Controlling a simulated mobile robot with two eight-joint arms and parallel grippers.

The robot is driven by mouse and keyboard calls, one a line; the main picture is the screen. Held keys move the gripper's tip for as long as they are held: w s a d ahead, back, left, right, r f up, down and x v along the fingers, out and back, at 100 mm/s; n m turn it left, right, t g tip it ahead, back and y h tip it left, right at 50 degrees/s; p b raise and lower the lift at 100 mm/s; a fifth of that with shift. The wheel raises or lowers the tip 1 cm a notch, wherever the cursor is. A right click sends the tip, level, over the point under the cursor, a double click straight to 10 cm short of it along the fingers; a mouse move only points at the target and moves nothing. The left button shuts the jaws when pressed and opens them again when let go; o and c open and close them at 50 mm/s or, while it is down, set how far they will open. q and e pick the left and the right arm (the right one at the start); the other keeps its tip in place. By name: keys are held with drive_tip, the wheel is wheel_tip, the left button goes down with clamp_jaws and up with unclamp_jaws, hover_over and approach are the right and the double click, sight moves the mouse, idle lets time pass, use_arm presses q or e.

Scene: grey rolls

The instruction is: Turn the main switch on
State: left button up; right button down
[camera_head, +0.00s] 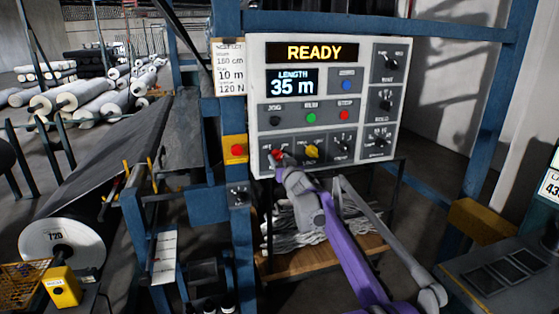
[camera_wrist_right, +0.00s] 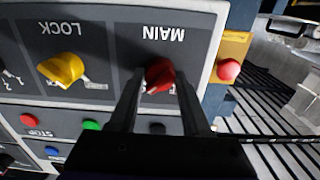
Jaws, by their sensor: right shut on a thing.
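The main switch is a red knob on a dark plate of the white control panel (camera_head: 318,50). The knob (camera_wrist_right: 159,73) shows in the right wrist view under the upside-down word MAIN. In the head view the knob (camera_head: 277,154) is at the panel's lower left, partly covered by my gripper. My right gripper (camera_wrist_right: 160,92) has its two dark fingers on either side of the red knob and is shut on it. The panel's display (camera_head: 315,52) reads READY, and the one below it reads LENGTH 35 m. My left gripper is not in view.
A yellow LOCK knob (camera_head: 312,151) sits just right of the main switch. A red button (camera_head: 237,150) on a yellow box is to its left. Green and red buttons and several black dials share the panel. Blue frame posts (camera_head: 228,50) stand beside it.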

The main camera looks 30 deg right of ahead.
drive_tip(key=shift+c, duration=1.8)
unclamp_jaws()
drive_tip(key=b+v, duration=0.1)
drive_tip(key=v, duration=1)
